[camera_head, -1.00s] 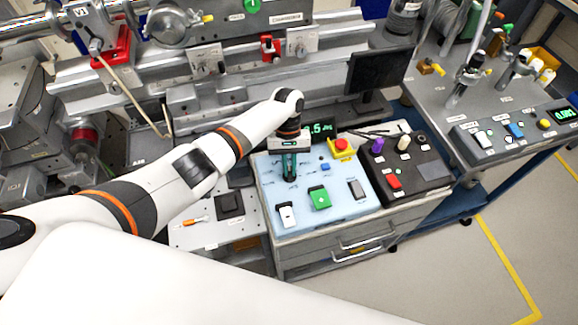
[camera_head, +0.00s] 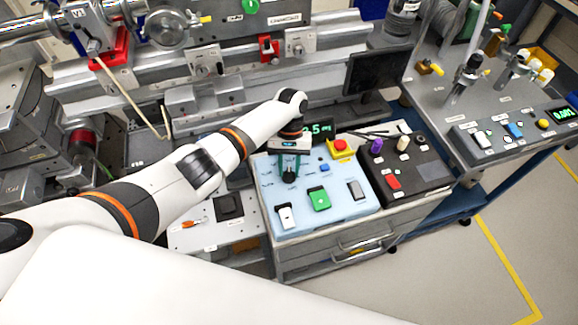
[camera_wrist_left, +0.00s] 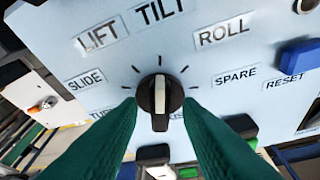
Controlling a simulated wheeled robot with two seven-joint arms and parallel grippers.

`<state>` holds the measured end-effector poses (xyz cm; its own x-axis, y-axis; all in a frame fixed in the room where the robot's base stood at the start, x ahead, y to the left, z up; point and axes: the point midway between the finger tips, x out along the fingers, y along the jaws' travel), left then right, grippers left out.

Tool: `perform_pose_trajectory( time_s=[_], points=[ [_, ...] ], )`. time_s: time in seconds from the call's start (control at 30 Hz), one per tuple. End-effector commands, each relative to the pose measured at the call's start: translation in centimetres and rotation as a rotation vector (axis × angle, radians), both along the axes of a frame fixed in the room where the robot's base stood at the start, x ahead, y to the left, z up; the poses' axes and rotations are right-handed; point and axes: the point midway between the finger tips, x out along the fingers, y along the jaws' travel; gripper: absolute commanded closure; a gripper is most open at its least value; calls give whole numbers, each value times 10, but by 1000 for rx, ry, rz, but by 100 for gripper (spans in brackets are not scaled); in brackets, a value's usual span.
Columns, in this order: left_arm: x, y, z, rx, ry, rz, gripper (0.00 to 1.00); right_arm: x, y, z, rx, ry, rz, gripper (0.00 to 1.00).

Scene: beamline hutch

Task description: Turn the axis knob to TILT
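The axis knob (camera_wrist_left: 160,98) is black with a white pointer stripe and sits on a light blue panel (camera_head: 335,207). In the left wrist view its stripe stands upright, in line with the tick under the TILT label (camera_wrist_left: 159,12). LIFT is to the left of TILT and ROLL to the right. In the head view the knob (camera_head: 289,177) shows below my left gripper (camera_head: 288,170). The gripper's green fingers are spread, one on each side of the knob; the wrist view shows their tips (camera_wrist_left: 160,103) beside it, seemingly clear of it. My right gripper is out of view.
The panel also has a green switch (camera_head: 319,199), a white rocker (camera_head: 286,217) and a blue reset button (camera_head: 324,168). A red stop button on a yellow box (camera_head: 340,147) stands behind. A black control box (camera_head: 408,170) is to the right.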

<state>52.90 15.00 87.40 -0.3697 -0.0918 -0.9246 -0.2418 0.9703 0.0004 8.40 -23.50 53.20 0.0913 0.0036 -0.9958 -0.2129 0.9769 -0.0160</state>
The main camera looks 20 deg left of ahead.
Motion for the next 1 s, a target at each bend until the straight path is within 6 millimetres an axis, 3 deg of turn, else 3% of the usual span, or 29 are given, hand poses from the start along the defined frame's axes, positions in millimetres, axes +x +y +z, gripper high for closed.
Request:
perform_pose_trajectory(
  time_s=[0.37,0.57,0.8,1.0],
  points=[
    [2,1,4,-1,0,1,65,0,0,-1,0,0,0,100],
    [15,3,33,-2,-4,1,65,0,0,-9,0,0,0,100],
    [34,8,80,-1,-3,1,65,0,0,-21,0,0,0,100],
    [43,11,105,0,-1,1,65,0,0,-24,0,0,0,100]
  ],
)
